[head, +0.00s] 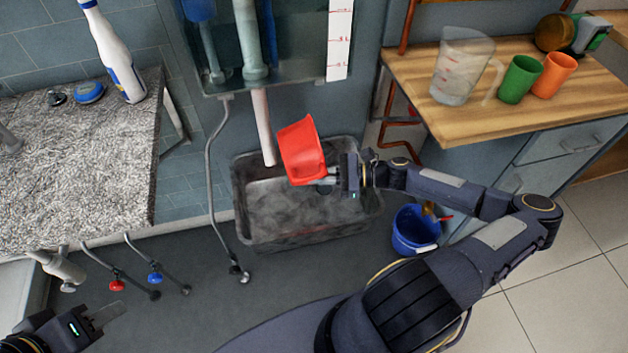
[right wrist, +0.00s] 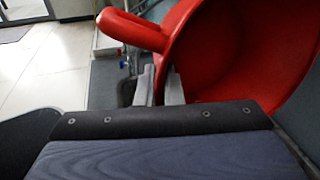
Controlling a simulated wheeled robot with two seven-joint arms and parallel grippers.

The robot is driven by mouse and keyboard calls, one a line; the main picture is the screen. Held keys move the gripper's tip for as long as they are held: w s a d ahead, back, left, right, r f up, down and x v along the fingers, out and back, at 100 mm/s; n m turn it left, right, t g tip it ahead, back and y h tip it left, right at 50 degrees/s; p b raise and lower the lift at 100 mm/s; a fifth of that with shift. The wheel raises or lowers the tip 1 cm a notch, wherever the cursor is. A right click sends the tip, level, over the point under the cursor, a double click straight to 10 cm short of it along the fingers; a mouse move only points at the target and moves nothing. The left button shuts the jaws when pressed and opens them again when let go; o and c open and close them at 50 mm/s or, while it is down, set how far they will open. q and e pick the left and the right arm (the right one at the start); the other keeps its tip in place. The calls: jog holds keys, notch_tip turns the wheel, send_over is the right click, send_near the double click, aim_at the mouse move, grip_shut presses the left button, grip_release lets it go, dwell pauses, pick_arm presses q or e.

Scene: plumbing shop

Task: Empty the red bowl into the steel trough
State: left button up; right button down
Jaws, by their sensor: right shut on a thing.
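The red bowl (head: 302,152) is held up over the steel trough (head: 262,238), which stands low against the wall. The bowl is tipped well over to one side. Whether anything is left in it cannot be seen in the head view. My right gripper (head: 334,180) is shut on the bowl at its right side. In the right wrist view its fingers (right wrist: 160,88) meet the bowl (right wrist: 225,60) near its looped handle. The trough's inside looks dark grey and mottled. My left gripper (head: 105,316) is low at the left corner, away from both, its finger gap unclear.
A wooden bench (head: 470,105) at the right holds a clear measuring jug (head: 461,68), a green cup (head: 519,80) and an orange cup (head: 555,75). A blue bucket (head: 412,232) stands right of the trough. A granite counter (head: 75,165) with a white bottle (head: 112,50) is at the left.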

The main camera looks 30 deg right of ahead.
jog(key=shift+s+d+f+m+t+y+b, duration=0.15)
jog(key=shift+d+f+t+y+b, duration=0.1)
jog(key=shift+d+y+b, duration=0.25)
jog(key=shift+s+d+f+m+t+y+b, duration=0.15)
jog(key=shift+d+f+y+b, duration=0.15)
jog(key=shift+b, duration=0.3)
jog(key=shift+d+t+y+b, duration=0.3)
jog(key=shift+d+y+b, duration=0.2)
jog(key=shift+b, duration=0.05)
dwell(0.9)
